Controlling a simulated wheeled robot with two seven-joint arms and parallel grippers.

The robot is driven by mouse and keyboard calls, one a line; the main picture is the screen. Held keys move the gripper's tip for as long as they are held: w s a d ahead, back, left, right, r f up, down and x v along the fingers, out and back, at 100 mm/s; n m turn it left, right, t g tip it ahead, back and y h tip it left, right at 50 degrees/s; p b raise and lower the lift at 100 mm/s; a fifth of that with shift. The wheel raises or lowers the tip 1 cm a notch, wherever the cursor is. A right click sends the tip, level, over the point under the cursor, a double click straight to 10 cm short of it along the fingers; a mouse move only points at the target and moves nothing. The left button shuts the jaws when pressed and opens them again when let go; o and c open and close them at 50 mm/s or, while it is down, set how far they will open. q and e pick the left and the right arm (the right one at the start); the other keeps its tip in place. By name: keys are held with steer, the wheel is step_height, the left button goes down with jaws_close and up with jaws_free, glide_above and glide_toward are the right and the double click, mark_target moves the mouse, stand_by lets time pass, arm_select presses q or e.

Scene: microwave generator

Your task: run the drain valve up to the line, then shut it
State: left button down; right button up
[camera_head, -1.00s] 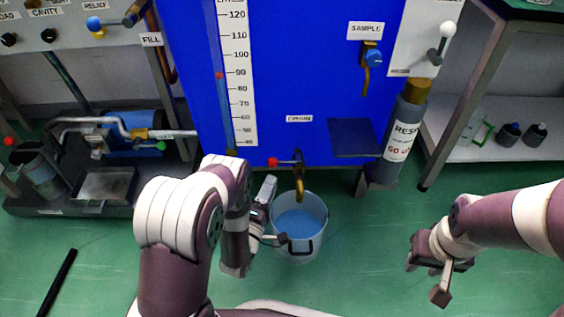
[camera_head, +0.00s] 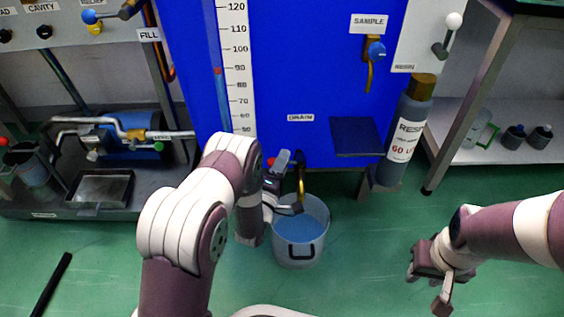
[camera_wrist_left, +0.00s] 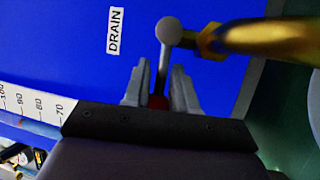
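The brass drain valve (camera_head: 300,185) sticks out low on the blue tank, above a bucket (camera_head: 300,258) holding blue liquid. Its pipe (camera_wrist_left: 270,36) shows large in the left wrist view, with a grey lever stem (camera_wrist_left: 163,60) and a red grip (camera_wrist_left: 158,102). My left gripper (camera_head: 287,184) is at the valve; in the wrist view its fingers (camera_wrist_left: 158,85) stand apart on either side of the red grip, with no clear contact. The level tube has a red mark (camera_head: 218,71) near 90 on the scale (camera_head: 238,60). My right gripper (camera_head: 428,287) is open and empty over the floor.
A sample tap (camera_head: 374,52) is higher on the tank. A grey cylinder (camera_head: 405,140) stands right of the tank. A bench with pipes and a tray (camera_head: 102,188) is at left. A black bar (camera_head: 52,285) lies on the floor.

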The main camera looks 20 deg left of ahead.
arm_select(q)
steer(key=shift+a, duration=0.1)
steer(key=r+m+p, duration=0.2)
steer(key=p, duration=0.2)
steer(key=shift+w+g, duration=0.1)
steer(key=shift+g, duration=0.3)
steer(key=shift+f+m+p, duration=0.15)
steer(key=shift+m+p, duration=0.2)
steer(key=shift+m, duration=0.05)
steer(key=shift+f, duration=0.15)
steer(key=c, duration=1.4)
jaws_free()
steer(key=shift+o, duration=1.1)
steer(key=shift+a, duration=0.2)
steer(key=shift+d, duration=0.1)
